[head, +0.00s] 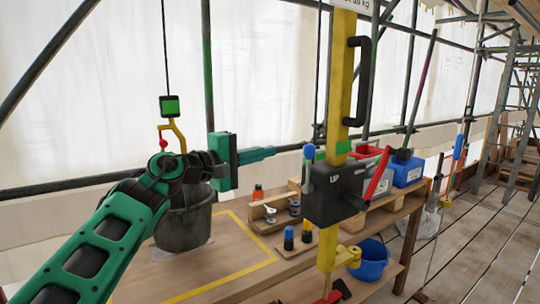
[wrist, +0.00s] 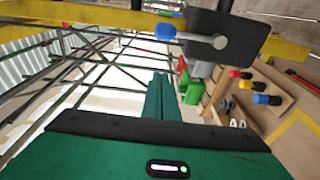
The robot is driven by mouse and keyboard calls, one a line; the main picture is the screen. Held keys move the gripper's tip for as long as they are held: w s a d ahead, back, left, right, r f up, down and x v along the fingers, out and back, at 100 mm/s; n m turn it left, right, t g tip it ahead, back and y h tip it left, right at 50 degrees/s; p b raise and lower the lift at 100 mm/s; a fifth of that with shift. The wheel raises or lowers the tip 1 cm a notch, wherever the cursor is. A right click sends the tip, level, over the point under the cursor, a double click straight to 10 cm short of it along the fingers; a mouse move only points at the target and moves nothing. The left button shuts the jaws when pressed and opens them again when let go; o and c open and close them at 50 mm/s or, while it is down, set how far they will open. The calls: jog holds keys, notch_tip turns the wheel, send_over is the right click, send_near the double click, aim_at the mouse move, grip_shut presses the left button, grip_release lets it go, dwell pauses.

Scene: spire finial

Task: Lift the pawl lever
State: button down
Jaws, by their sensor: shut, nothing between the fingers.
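A black box (head: 337,192) marked "UP" is mounted on an upright yellow bar (head: 345,80). A short grey lever with a blue knob (head: 309,151) stands up at the box's left side. A red handle (head: 378,172) slants up at its right; I cannot tell by label which is the pawl lever. My gripper (head: 274,151) is shut and empty, its green fingers pointing right, apart from and left of the blue knob in the picture. In the wrist view, my shut fingers (wrist: 160,76) lie below the blue knob (wrist: 166,31) and the black box (wrist: 225,38).
A green-topped hook block (head: 170,106) hangs on a cable above my wrist. Red and blue bins (head: 404,170) stand behind the box. A blue bucket (head: 370,262) sits lower right.

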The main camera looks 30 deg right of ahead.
aim_at(308, 168)
jog(key=s+d, duration=0.2)
jog(key=d, duration=0.6)
jog(key=shift+s, duration=0.25)
